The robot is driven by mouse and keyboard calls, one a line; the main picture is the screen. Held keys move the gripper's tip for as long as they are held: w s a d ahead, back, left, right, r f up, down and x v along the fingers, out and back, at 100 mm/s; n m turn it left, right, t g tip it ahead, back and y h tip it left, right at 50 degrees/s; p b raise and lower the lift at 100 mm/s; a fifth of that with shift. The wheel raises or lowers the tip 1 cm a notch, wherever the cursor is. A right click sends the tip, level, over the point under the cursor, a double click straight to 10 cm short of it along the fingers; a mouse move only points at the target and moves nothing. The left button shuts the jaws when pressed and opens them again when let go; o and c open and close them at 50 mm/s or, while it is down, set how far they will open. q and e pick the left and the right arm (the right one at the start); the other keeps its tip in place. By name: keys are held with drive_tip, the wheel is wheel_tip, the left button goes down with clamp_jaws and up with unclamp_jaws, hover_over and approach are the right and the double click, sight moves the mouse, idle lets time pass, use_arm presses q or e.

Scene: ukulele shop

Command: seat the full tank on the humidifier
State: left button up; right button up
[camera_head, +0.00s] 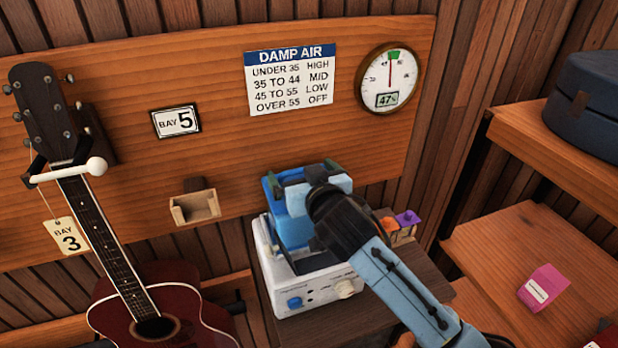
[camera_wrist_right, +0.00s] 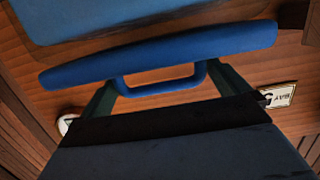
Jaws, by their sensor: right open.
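The white humidifier (camera_head: 312,289) stands on a small dark stand, with a blue knob and a pale knob on its front. The blue tank (camera_head: 285,206) is upright at its top; my arm hides part of the join, so I cannot tell whether it sits fully down. My right gripper (camera_head: 298,178) is at the tank's top. In the right wrist view the blue handle (camera_wrist_right: 160,86) lies between the two dark fingertips of my right gripper (camera_wrist_right: 168,92), which are apart with visible room at its sides. My left gripper is not in view.
Small orange and purple items (camera_head: 405,220) stand just right of the humidifier. A wooden holder (camera_head: 195,207) is on the wall board to the left. A red guitar (camera_head: 165,305) hangs at left. A round gauge (camera_head: 389,78) shows 47%. A pink box (camera_head: 543,287) lies on the right shelf.

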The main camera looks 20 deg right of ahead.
drive_tip(key=a+v, duration=0.1)
drive_tip(key=v, duration=1.2)
drive_tip(key=s+d+f+g, duration=0.2)
drive_tip(key=s+f+g, duration=0.2)
drive_tip(key=s+f, duration=0.3)
drive_tip(key=s+d+f+n+g, duration=0.1)
drive_tip(key=s+d+f+g, duration=0.25)
drive_tip(key=s+f, duration=0.35)
drive_tip(key=s+d+f+g, duration=0.2)
drive_tip(key=s+f+g, duration=0.3)
drive_tip(key=f, duration=0.4)
wheel_tip(320, 180, down, 30)
drive_tip(key=s+b, duration=0.2)
drive_tip(key=b, duration=0.5)
drive_tip(key=s+d+f+g+b, duration=0.1)
drive_tip(key=s+f+b, duration=0.1)
drive_tip(key=s+f, duration=0.6)
drive_tip(key=s+d+f+n+g+b, duration=0.1)
drive_tip(key=s+f+b, duration=0.2)
drive_tip(key=s+f, duration=0.5)
wheel_tip(320, 180, down, 4)
drive_tip(key=shift+s+d+f+h, duration=0.2)
drive_tip(key=shift+s+d+h, duration=0.05)
drive_tip(key=shift+h, duration=0.05)
